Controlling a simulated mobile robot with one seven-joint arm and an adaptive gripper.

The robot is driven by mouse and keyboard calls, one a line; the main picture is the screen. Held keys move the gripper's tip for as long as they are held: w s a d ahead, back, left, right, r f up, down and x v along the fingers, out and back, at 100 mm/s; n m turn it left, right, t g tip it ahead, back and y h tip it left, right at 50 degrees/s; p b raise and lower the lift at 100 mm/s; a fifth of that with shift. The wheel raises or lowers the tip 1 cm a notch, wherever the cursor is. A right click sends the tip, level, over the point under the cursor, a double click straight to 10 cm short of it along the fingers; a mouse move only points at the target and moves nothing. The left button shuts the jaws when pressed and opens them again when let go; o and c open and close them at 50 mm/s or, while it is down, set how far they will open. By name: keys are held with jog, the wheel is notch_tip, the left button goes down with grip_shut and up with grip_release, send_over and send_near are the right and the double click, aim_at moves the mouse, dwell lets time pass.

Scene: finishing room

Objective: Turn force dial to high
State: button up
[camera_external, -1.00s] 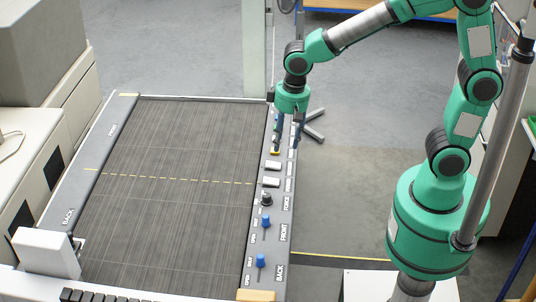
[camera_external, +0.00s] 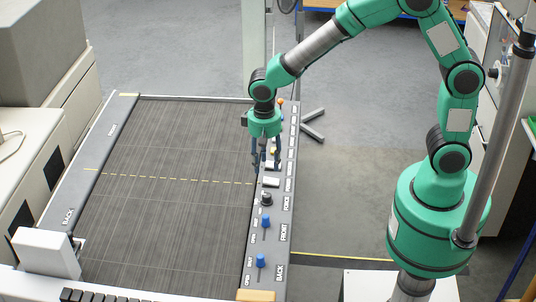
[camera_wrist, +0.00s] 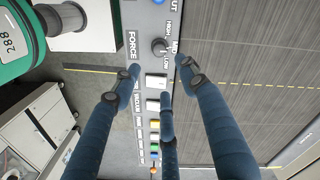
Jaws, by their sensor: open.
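The force dial (camera_external: 266,199) is a small black knob on the grey control strip at the right edge of the dark table. In the wrist view the force dial (camera_wrist: 158,46) is marked HIGH, MID and LOW, with FORCE printed beside it. Which mark it points to is too small to tell. My gripper (camera_external: 264,169) is above the strip, farther back than the dial, over the white switches. In the wrist view my gripper (camera_wrist: 159,77) has three blue fingers spread open and empty. The dial shows just past their tips, apparently untouched.
White switches (camera_external: 270,183) sit beside the dial, under my fingers. Two blue knobs (camera_external: 266,222) (camera_external: 261,261) are nearer the front of the strip. The dark table surface (camera_external: 165,205) is clear. A white block (camera_external: 45,253) stands at the front left.

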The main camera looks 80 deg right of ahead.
aim_at(267, 193)
notch_tip(267, 193, down, 14)
jog(key=shift+s+d+r+b, duration=0.1)
jog(key=shift+s+r+b, duration=0.05)
jog(key=shift+b, duration=0.5)
jog(key=shift+c, duration=0.3)
grip_shut()
